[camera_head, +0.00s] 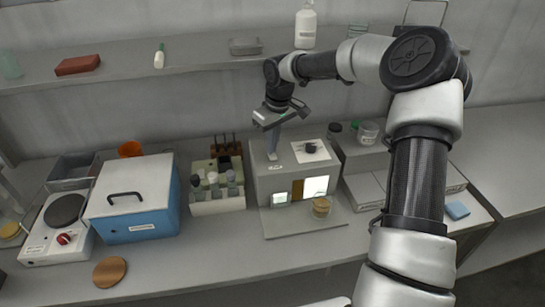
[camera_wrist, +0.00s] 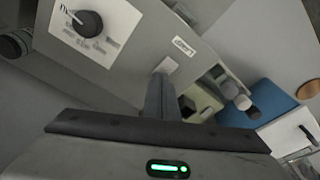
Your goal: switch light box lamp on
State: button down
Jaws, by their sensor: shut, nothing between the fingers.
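The light box (camera_head: 262,185) is a grey box in the middle of the bench. Its front has a bright white panel (camera_head: 316,186) and a brown section beside it. A black knob (camera_head: 311,148) sits on a white plate on its top; the knob also shows in the wrist view (camera_wrist: 88,24). My gripper (camera_head: 272,155) is shut and empty, pointing down at the top's left part. In the wrist view, its fingertips (camera_wrist: 160,78) are at a small pale square (camera_wrist: 167,64) near a label. I cannot tell whether they touch it.
A glass dish with brown contents (camera_head: 321,207) stands before the box. A bottle rack (camera_head: 217,204) and a blue box with a white lid (camera_head: 140,222) are to the left. A clear jar (camera_head: 367,133) is to the right. A shelf (camera_head: 200,62) runs behind.

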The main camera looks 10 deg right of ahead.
notch_tip(320, 180, up, 7)
jog(key=p, duration=0.5)
dwell(0.7)
